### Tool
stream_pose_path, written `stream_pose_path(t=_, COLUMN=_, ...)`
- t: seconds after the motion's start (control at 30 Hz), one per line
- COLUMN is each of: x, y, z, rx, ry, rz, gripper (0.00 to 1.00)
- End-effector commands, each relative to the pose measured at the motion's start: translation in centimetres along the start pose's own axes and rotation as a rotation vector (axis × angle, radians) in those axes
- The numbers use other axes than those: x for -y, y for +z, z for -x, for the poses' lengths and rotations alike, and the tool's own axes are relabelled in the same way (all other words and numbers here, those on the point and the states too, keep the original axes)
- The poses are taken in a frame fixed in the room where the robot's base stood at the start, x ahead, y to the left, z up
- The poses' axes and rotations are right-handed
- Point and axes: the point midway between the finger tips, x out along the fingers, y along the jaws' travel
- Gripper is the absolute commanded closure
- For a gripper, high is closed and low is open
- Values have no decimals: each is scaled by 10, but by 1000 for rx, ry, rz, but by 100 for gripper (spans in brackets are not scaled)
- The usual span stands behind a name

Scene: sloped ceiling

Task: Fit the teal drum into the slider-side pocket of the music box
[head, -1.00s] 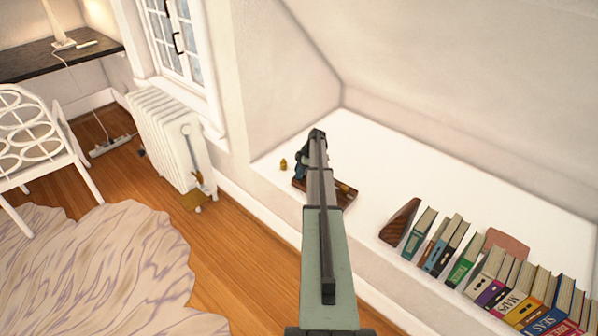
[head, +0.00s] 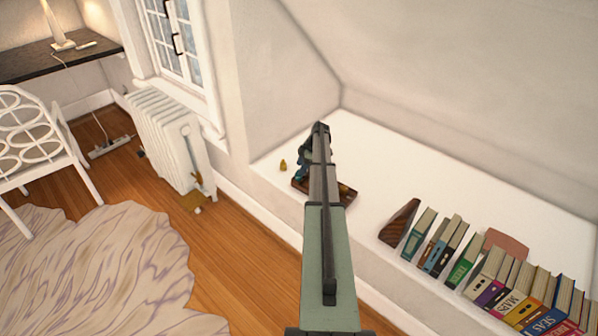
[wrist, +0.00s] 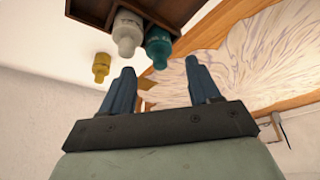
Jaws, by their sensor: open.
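The teal drum (wrist: 162,40) is at the top middle of the wrist view, beside a grey-white drum (wrist: 127,32). Both overlap the edge of the brown wooden box (wrist: 92,10); I cannot tell how deep the teal drum sits or in which pocket. In the head view the box (head: 300,187) lies on the white ledge, partly hidden behind my arm. My gripper (wrist: 158,64) is open, with its two blue fingers apart and nothing visible between them. The teal drum shows beyond the fingertips, apart from them. The slider is not clearly seen.
A small yellow drum (head: 283,165) stands alone on the white ledge (head: 385,160), left of the box; it also shows in the wrist view (wrist: 101,66). A wooden bookend (head: 400,221) and a row of books (head: 500,275) stand to the right. The ledge behind is clear.

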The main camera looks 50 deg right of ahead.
Motion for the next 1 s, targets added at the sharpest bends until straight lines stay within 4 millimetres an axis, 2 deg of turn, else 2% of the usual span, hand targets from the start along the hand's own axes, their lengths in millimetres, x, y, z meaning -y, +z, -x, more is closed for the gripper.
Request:
stream_pose_path(t=0.1, x=0, y=0, z=25, rx=1, ry=2, rz=1, gripper=38)
stream_pose_path(t=0.3, x=0, y=0, z=57, rx=1, ry=1, rz=0, gripper=38)
stream_pose_path(t=0.5, x=0, y=0, z=76, rx=1, ry=1, rz=0, gripper=38)
stream_pose_path(t=0.67, x=0, y=0, z=81, rx=1, ry=0, rz=0, gripper=38)
stream_pose_path(t=0.77, x=1, y=-1, z=80, rx=1, ry=-2, rz=-1, gripper=38)
stream_pose_path(t=0.87, x=12, y=-11, z=65, rx=5, ry=-16, rz=-16, gripper=38)
stream_pose_path(t=0.97, x=37, y=-33, z=30, rx=18, ry=-51, rz=-58, gripper=38)
stream_pose_path(t=1.0, x=53, y=-45, z=10, rx=27, ry=-71, rz=-83, gripper=38)
